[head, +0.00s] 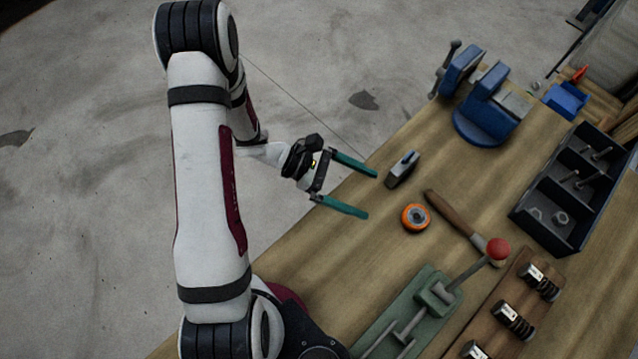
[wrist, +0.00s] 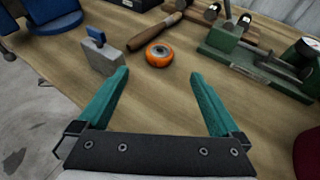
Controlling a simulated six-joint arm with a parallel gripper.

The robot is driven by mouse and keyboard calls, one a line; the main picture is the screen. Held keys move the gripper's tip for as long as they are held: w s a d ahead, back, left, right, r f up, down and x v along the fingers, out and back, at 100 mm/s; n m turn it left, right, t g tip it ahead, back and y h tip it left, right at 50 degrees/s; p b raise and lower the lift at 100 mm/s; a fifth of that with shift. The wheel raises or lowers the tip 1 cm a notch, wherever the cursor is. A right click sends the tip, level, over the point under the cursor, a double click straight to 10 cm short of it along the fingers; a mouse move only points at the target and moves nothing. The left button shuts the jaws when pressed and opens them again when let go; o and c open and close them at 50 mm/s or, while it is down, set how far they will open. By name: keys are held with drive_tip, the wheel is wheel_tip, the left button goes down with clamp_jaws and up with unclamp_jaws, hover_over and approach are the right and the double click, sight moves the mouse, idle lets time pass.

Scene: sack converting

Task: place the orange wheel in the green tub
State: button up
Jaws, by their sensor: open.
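The orange wheel (head: 415,218) lies flat on the wooden bench, with a dark centre. It also shows in the wrist view (wrist: 159,55), beyond and between my fingertips. My gripper (head: 372,196) is open and empty, its two teal fingers pointing toward the wheel and apart from it. In the wrist view my gripper (wrist: 160,74) has its fingers spread wide. A dark green round container (wrist: 305,52) with a pale rim is at the right edge of the wrist view. It may be the green tub; I cannot tell what is inside. I see no tub in the head view.
A grey block with a blue top (head: 402,169) stands close to the wheel. A wooden-handled tool (head: 450,212) lies on its other side. A green toggle press (head: 425,310), a blue vise (head: 487,115) and a dark compartment bin (head: 550,225) stand around.

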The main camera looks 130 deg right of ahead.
drive_tip(key=w+d+r+g+h, duration=0.1)
drive_tip(key=w+d+r+h, duration=0.2)
drive_tip(key=w+d+r, duration=0.35)
drive_tip(key=w+d+r+g+h, duration=0.1)
drive_tip(key=w+d+r+h, duration=0.2)
drive_tip(key=w+d, duration=0.7)
drive_tip(key=w+a+r+n+t+h, duration=0.1)
drive_tip(key=w+a+r+h, duration=0.15)
drive_tip(key=w, duration=0.75)
drive_tip(key=w+a+r+n+t+h, duration=0.15)
drive_tip(key=w+a, duration=0.25)
drive_tip(key=w, duration=0.5)
drive_tip(key=w+a+r+n+t, duration=0.1)
drive_tip(key=w+a+n+t, duration=0.1)
drive_tip(key=a, duration=0.7)
drive_tip(key=w+a+r+n+t, duration=0.2)
drive_tip(key=w+a+t, duration=0.2)
drive_tip(key=a, duration=0.6)
drive_tip(key=shift+w+a+r, duration=0.25)
drive_tip(key=shift+w+a, duration=0.05)
drive_tip(key=shift+w, duration=0.65)
